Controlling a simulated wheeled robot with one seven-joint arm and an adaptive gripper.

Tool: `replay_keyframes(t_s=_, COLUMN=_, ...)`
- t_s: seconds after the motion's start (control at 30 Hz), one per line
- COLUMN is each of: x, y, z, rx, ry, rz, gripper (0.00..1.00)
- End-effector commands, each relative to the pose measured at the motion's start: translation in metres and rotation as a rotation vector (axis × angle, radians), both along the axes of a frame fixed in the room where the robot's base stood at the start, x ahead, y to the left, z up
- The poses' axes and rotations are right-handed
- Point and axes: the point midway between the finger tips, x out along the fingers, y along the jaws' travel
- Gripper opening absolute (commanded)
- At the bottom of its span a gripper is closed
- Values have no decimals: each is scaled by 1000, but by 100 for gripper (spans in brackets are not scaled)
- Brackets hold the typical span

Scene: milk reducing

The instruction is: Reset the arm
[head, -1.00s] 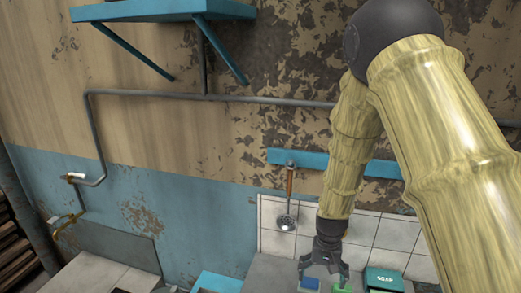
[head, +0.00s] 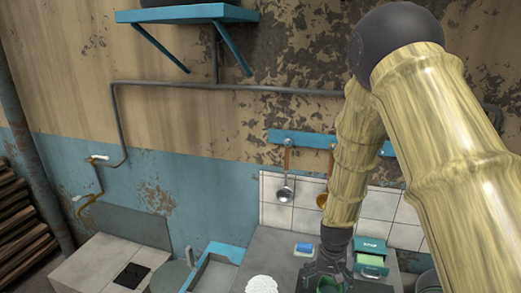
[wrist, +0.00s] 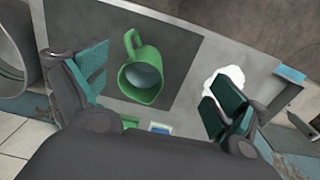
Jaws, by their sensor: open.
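My gripper (head: 326,272) hangs low over the grey counter in the head view. In the wrist view its two teal-padded fingers (wrist: 158,80) are wide apart and open. A green jug (wrist: 141,84) with a handle lies in view between them, over a dark square plate (wrist: 180,55). Neither finger visibly touches the jug. In the head view part of something green shows between the fingers at the bottom edge. My arm covers some of the counter on the right.
A green drawer box (head: 371,254) and a blue-and-white sponge-like block (head: 304,248) sit behind my gripper. A white lumpy thing (head: 262,285) lies to its left. Utensils (head: 285,190) hang from a blue rail. A round pot (wrist: 15,45) stands left in the wrist view.

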Motion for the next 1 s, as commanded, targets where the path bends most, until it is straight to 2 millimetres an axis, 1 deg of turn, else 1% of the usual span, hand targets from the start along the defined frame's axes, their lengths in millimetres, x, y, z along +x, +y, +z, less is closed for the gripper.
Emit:
replay_keyframes(t_s=0.03, x=-6, y=-1, z=-13, rx=-2, ry=5, rz=3, gripper=97)
replay_keyframes(t_s=0.17, x=-19, y=-5, z=-37, rx=-9, ry=6, rz=14, gripper=97)
replay_keyframes(t_s=0.27, x=-35, y=-8, z=-57, rx=-15, ry=6, rz=24, gripper=97)
replay_keyframes(t_s=0.37, x=-51, y=-12, z=-85, rx=-22, ry=8, rz=37, gripper=97)
replay_keyframes(t_s=0.47, x=-73, y=-17, z=-119, rx=-29, ry=13, rz=54, gripper=97)
replay_keyframes(t_s=0.5, x=-85, y=-20, z=-136, rx=-31, ry=16, rz=64, gripper=97)
replay_keyframes(t_s=0.57, x=-106, y=-23, z=-164, rx=-35, ry=18, rz=80, gripper=97)
replay_keyframes(t_s=0.6, x=-121, y=-25, z=-181, rx=-37, ry=18, rz=92, gripper=97)
replay_keyframes(t_s=0.67, x=-144, y=-27, z=-205, rx=-38, ry=20, rz=109, gripper=97)
replay_keyframes(t_s=0.7, x=-160, y=-29, z=-220, rx=-37, ry=19, rz=120, gripper=97)
replay_keyframes(t_s=0.77, x=-184, y=-31, z=-241, rx=-35, ry=18, rz=137, gripper=97)
replay_keyframes(t_s=0.8, x=-200, y=-31, z=-254, rx=-33, ry=18, rz=147, gripper=97)
replay_keyframes(t_s=0.87, x=-224, y=-32, z=-272, rx=-28, ry=18, rz=164, gripper=97)
replay_keyframes(t_s=0.9, x=-241, y=-32, z=-283, rx=-25, ry=17, rz=173, gripper=97)
replay_keyframes(t_s=1.0, x=-278, y=-32, z=-306, rx=-14, ry=14, rz=196, gripper=97)
